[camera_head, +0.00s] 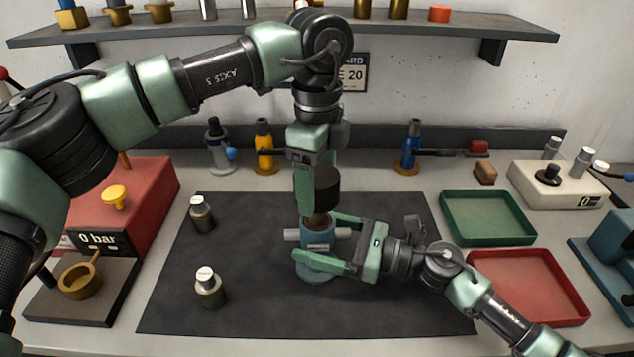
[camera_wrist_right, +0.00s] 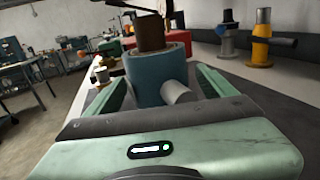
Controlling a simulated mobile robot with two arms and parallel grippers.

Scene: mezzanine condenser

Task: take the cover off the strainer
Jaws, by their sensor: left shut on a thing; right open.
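The strainer has a blue body (camera_head: 317,268) with grey side stubs and stands on the dark mat. The dark brown round cover (camera_head: 326,190) is above the body, with my left gripper (camera_head: 317,188) shut on it from above. A narrower brown piece (camera_head: 318,220) shows between cover and body; it also rises from the body in the right wrist view (camera_wrist_right: 152,34). I cannot tell if it hangs from the cover. My right gripper (camera_head: 318,239) is open, its fingers on either side of the blue body (camera_wrist_right: 155,75). Whether they touch it is unclear.
Two small bottles (camera_head: 202,214) (camera_head: 209,288) stand on the left of the mat (camera_head: 260,320). A green tray (camera_head: 487,240) and a red tray (camera_head: 530,318) lie empty at right. A red machine (camera_head: 150,190) stands at left; blue and yellow valves line the back.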

